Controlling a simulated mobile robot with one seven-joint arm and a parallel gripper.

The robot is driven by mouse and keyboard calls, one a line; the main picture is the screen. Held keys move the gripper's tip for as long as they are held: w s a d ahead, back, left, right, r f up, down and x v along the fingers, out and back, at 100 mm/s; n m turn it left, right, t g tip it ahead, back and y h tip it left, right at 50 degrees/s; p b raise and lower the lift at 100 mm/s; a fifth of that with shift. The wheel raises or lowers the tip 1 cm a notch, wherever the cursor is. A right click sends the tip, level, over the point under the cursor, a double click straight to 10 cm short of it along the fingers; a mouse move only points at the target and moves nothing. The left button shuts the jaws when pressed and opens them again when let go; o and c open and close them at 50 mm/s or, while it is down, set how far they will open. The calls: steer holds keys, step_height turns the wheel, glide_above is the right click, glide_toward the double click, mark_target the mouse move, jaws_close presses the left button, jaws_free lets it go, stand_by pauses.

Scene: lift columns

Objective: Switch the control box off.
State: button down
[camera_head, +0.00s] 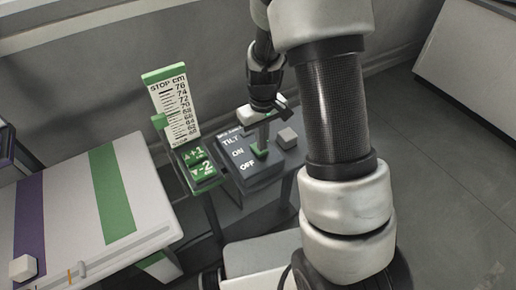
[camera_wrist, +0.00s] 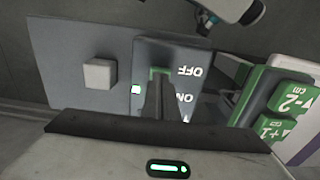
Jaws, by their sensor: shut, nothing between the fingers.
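The control box (camera_head: 257,176) is a dark grey panel with white TILT, ON and OFF lettering; it also shows upside down in the wrist view (camera_wrist: 205,48). A green switch part (camera_head: 260,153) sits beside the lettering. In the wrist view the green part (camera_wrist: 160,71) shows around my fingertips, level with the OFF word. My gripper (camera_head: 262,141) is shut and empty, pointing down at the switch; its dark fingers (camera_wrist: 156,92) hide much of it. I cannot tell whether they touch it or which setting it is at.
A grey block (camera_head: 287,138) stands on the panel's right side. A green panel (camera_head: 200,172) with +1 and -2 buttons and a white scale (camera_head: 175,107) stand at the left. A white table (camera_head: 72,226) with green and purple stripes is further left.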

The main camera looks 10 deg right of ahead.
steer(key=shift+f+b, duration=0.55)
steer(key=shift+f, duration=0.2)
steer(key=shift+r, duration=0.15)
steer(key=shift+r+p, duration=2.55)
steer(key=shift+r, duration=0.85)
